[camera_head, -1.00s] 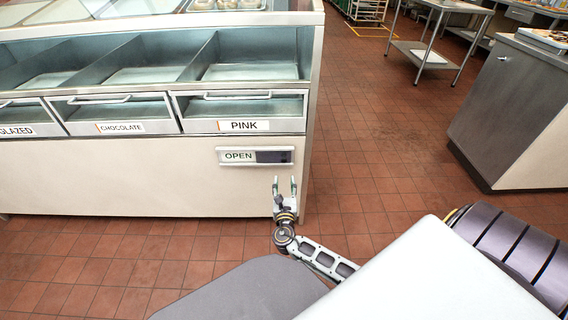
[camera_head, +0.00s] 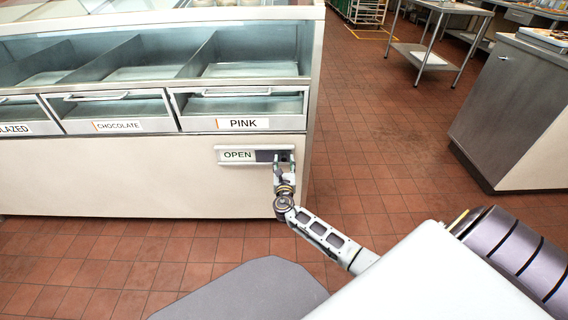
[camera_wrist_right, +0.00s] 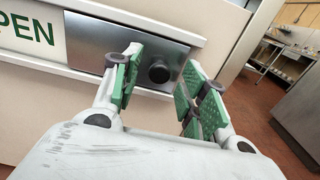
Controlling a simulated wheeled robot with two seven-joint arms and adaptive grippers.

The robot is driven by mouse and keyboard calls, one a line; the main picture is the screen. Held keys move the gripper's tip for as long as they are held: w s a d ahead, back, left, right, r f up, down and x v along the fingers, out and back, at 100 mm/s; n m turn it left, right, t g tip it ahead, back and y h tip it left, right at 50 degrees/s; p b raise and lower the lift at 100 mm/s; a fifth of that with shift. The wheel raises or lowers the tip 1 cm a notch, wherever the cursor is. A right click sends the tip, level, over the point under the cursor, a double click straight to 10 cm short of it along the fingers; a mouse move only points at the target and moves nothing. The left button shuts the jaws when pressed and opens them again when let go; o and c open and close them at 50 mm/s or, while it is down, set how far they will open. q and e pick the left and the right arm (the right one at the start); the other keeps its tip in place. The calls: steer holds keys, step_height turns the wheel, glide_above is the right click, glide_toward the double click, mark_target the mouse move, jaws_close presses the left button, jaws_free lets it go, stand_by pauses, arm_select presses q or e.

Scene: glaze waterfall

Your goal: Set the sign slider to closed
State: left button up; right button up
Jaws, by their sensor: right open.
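The sign slider (camera_head: 264,156) is a dark metal plate in a pale frame on the counter front. The word OPEN (camera_head: 238,155) shows to its left. In the right wrist view the slider plate (camera_wrist_right: 100,43) has a round black knob (camera_wrist_right: 159,71). My right gripper (camera_head: 284,162) is in front of the slider's right end. In the right wrist view its green-padded fingers (camera_wrist_right: 157,88) are open, with the knob showing between them. I cannot tell whether they touch it. My left gripper is not in view.
The counter has drawers labelled PINK (camera_head: 243,123) and CHOCOLATE (camera_head: 117,125) above the sign. A grey cabinet (camera_head: 510,110) and a metal table (camera_head: 432,50) stand to the right. Tiled floor (camera_head: 385,160) between them is clear.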

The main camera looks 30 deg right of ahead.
steer(key=shift+w+d, duration=0.35)
steer(key=shift+w, duration=0.25)
steer(key=shift+c, duration=0.2)
jaws_close()
